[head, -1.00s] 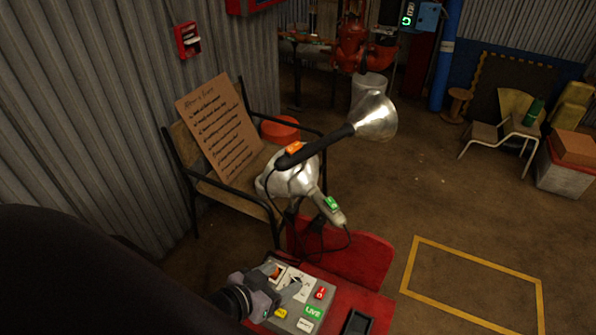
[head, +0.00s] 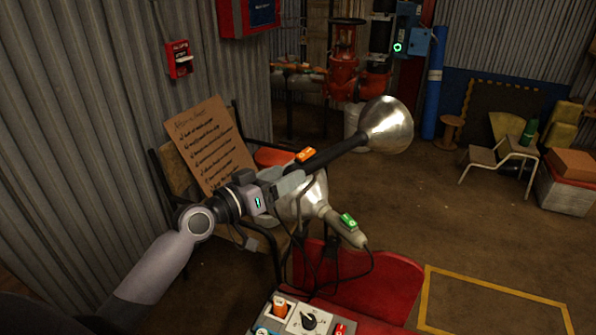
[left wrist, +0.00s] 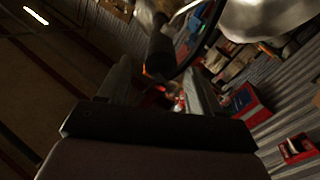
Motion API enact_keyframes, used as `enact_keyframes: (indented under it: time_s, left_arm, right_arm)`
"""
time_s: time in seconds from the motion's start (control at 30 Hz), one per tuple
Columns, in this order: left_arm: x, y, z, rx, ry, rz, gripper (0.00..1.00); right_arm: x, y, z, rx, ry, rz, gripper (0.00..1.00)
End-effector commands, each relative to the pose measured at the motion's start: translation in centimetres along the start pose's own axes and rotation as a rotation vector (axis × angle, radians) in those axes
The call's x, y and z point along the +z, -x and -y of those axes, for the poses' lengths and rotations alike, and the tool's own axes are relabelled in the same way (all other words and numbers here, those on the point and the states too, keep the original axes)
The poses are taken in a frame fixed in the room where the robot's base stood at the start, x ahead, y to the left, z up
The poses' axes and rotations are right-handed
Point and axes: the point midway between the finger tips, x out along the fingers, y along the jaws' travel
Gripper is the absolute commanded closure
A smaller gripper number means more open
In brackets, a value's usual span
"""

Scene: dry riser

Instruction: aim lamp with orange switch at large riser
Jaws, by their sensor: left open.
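The lamp with the orange switch (head: 306,155) has a black handle and a silver reflector (head: 388,125), which points right in the head view. Its black handle (left wrist: 160,52) also shows in the left wrist view, ahead of and between my fingers. My left gripper (head: 288,182) is open at the handle's rear end; I cannot tell whether it touches. A second lamp, with a green switch (head: 347,221), hangs just below. Red-orange riser pipework (head: 343,65) stands at the back; I cannot tell which pipe is the large riser. My right gripper is not in view.
A chair with a cardboard sign (head: 211,145) stands behind my left arm. A grey control box (head: 300,318) sits at the bottom, by a red seat back (head: 385,275). A yellow floor outline (head: 490,285) lies right, with open floor beyond.

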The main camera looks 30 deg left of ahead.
Motion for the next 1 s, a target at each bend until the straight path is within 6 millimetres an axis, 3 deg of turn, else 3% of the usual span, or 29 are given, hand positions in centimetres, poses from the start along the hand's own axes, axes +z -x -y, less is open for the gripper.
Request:
enact_keyframes:
  time_s: [0.3, 0.73, 0.93, 1.0]
  left_arm:
    - [0.1, -3.7, 0.1, -0.001, 0.0, 0.0, 0.36]
    - [0.1, -4.5, 0.0, -0.001, -0.001, 0.002, 0.36]
    - [0.1, -4.5, 0.1, -0.002, -0.001, 0.002, 1.0]
    - [0.1, -4.5, 0.1, -0.002, 0.0, 0.001, 1.0]
  right_arm:
    - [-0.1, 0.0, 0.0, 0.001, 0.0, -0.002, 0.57]
    - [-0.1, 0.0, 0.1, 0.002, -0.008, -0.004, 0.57]
    - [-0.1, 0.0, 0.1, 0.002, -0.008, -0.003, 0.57]
    - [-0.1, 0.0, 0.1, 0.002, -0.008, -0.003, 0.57]
